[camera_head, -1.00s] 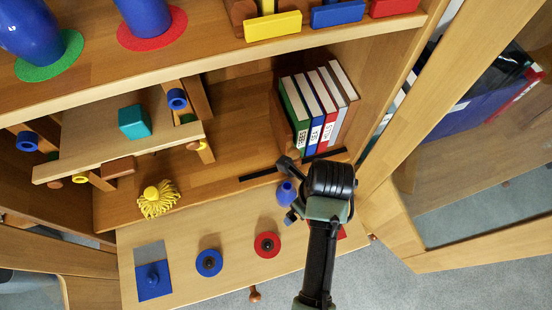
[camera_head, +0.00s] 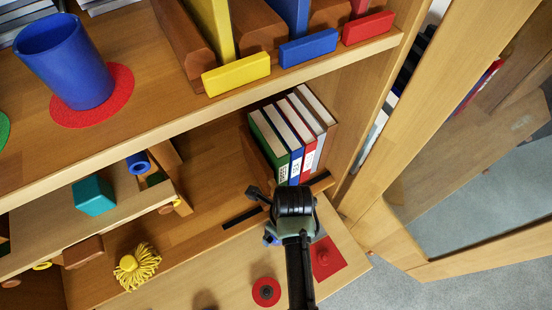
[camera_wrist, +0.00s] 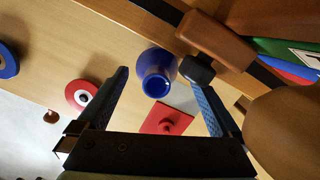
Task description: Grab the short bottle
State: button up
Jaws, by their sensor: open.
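A small blue bottle with an open round neck (camera_wrist: 157,78) stands on the light wooden lower board. In the wrist view it lies ahead of my gripper (camera_wrist: 160,82), between the lines of the two fingers. The fingers are spread and nothing is held. I cannot tell from this view whether they are level with the bottle. In the head view my gripper (camera_head: 270,215) is over the board's right part, and only a bit of the blue bottle (camera_head: 270,238) shows beneath it; the rest is hidden.
A brown block with a black end (camera_wrist: 215,42) is close to the bottle's right. A red square with a knob (camera_wrist: 166,121) and a red disc (camera_wrist: 82,94) lie nearby. Books (camera_head: 290,135) stand behind. A shelf edge (camera_head: 150,120) overhangs; an open door frame (camera_head: 440,120) is at right.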

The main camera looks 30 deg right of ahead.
jog(key=f, duration=0.1)
jog(key=f+b, duration=0.1)
jog(key=f, duration=0.2)
jog(key=shift+w+a+f, duration=0.15)
jog(key=shift+a+f, duration=0.2)
jog(key=shift+r, duration=0.1)
jog(key=c, duration=1.5)
